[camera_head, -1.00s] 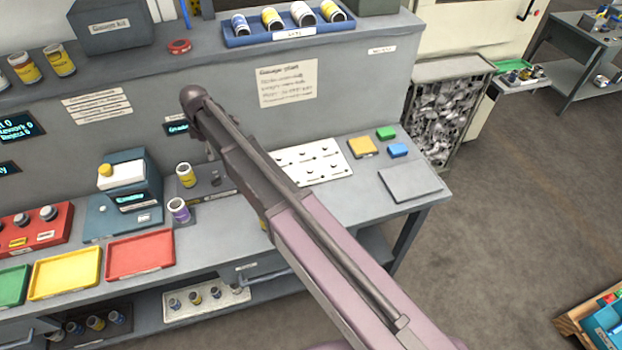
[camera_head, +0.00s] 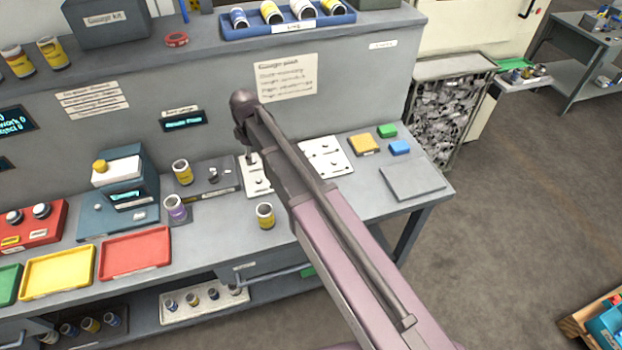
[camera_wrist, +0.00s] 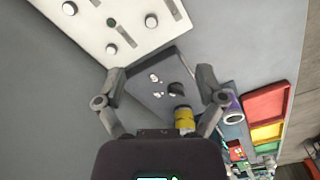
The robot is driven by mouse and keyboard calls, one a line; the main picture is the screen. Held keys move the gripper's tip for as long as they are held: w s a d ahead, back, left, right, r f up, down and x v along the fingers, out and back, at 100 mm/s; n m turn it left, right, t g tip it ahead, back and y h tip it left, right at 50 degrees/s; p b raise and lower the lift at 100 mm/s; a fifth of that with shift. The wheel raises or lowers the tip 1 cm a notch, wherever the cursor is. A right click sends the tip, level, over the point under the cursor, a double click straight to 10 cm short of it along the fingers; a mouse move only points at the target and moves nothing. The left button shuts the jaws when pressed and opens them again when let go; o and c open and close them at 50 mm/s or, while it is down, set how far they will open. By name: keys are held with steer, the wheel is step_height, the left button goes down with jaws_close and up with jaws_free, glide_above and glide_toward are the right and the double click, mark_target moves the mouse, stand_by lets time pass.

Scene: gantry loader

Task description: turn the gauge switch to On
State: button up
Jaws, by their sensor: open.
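The gauge switch looks to be the small dark knob (camera_head: 213,174) on a dark grey gauge block (camera_head: 228,185) on the bench. In the wrist view the knob (camera_wrist: 176,88) stands on the block (camera_wrist: 148,88) beside small white marks. I cannot read which setting it points to. My gripper (camera_wrist: 161,73) is open and empty, its fingers on either side of the block in the wrist view. In the head view my arm mostly hides the gripper, which hangs right of the knob over the white plate. Contact with the knob is not visible.
A yellow-banded can (camera_head: 182,172) stands at the block's left end, with a purple-banded can (camera_head: 176,209) before it. Another yellow can (camera_head: 265,215) stands nearer the front edge. White plates with pegs (camera_head: 324,157) lie right of the block. A lit display (camera_head: 184,122) is behind.

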steer(key=s+d+f+m+b, duration=0.2)
steer(key=s+d+m, duration=0.1)
steer(key=d, duration=0.5)
steer(key=s+d+f+m+b, duration=0.2)
steer(key=s+d+f+m, duration=0.1)
steer(key=d, duration=0.5)
steer(key=shift+s+d+m+b, duration=0.3)
steer(key=shift+d+m, duration=0.1)
steer(key=shift+m, duration=0.4)
steer(key=s+d+m, duration=0.7)
steer(key=s+d, duration=0.2)
steer(key=d, duration=0.2)
steer(key=shift+d, duration=0.4)
